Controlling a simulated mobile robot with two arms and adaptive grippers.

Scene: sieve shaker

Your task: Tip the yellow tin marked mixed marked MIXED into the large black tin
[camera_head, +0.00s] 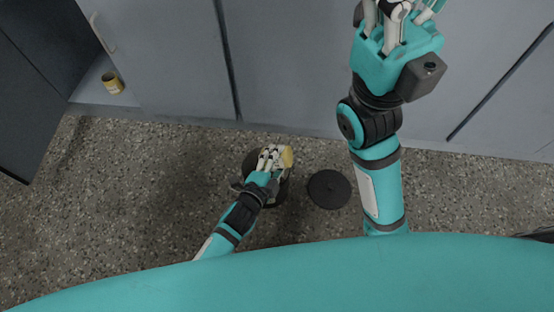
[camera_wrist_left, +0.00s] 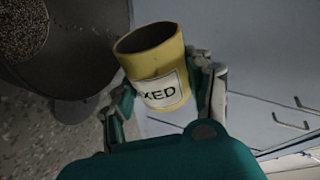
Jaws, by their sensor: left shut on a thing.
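The yellow tin (camera_head: 287,157) is held in my left gripper (camera_head: 273,160) above the large black tin (camera_head: 250,163). In the left wrist view the yellow tin (camera_wrist_left: 155,60) shows its dark mouth and a white label with "XED" readable, the rest of the word hidden. My left gripper (camera_wrist_left: 165,95) is shut around its sides. The large black tin (camera_wrist_left: 90,45) stands open at the upper left there, with a speckled brown surface inside. I cannot tell the yellow tin's exact tilt. My right gripper (camera_head: 397,15) is at the top of the head view, its fingertips cut off.
A round black lid-like disc (camera_head: 328,189) lies on the speckled floor right of the black tin. Another yellow tin (camera_head: 112,83) stands inside the open grey cabinet (camera_head: 92,92) at left. Grey cabinet fronts run along the back. The floor left of the black tin is clear.

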